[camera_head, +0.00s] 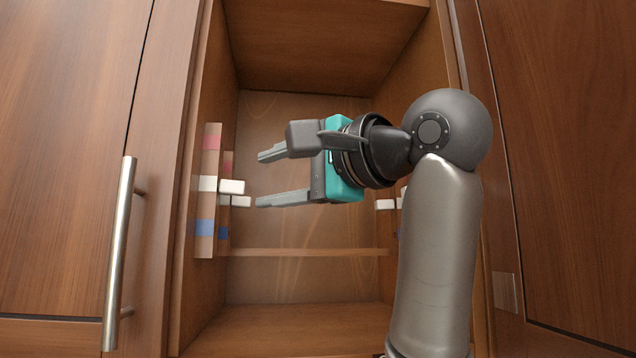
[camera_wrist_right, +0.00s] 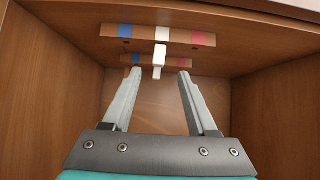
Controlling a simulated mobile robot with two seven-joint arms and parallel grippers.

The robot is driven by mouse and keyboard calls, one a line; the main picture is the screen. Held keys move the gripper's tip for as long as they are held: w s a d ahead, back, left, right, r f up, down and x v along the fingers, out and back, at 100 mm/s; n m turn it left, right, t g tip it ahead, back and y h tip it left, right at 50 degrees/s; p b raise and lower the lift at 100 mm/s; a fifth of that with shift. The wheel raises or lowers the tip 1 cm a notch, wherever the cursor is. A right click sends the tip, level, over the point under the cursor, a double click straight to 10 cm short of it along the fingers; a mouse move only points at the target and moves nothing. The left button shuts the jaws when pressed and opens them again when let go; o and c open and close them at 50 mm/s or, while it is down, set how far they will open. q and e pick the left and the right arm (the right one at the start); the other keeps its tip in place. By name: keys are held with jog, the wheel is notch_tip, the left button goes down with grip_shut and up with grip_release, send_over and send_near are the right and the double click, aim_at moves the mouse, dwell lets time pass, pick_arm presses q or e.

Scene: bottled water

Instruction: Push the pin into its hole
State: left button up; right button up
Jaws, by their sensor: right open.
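Two white pins stick out from the cabinet's left inner wall in the head view: a nearer pin (camera_head: 231,187) and a farther pin (camera_head: 241,201). Each sits at the white band of a strip with red, white and blue bands, the near strip (camera_head: 208,165) being larger in view. The right wrist view shows the pins (camera_wrist_right: 160,54) between the fingertips in the picture, ahead of them. My right gripper (camera_head: 263,179) is open and empty, pointing left at the pins, apart from them. My left gripper is out of view.
More white pins (camera_head: 385,204) stand at the right inner wall, partly hidden by my right arm. A low shelf board (camera_head: 305,252) crosses the cabinet below the gripper. A left door (camera_head: 70,150) with a metal handle (camera_head: 119,255) flanks the opening. The cabinet interior is otherwise empty.

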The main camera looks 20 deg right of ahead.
jog(key=b+v, duration=0.3)
jog(key=v, duration=0.5)
jog(key=shift+s, duration=0.35)
jog(key=shift+d+f, duration=0.1)
jog(key=shift+d, duration=0.05)
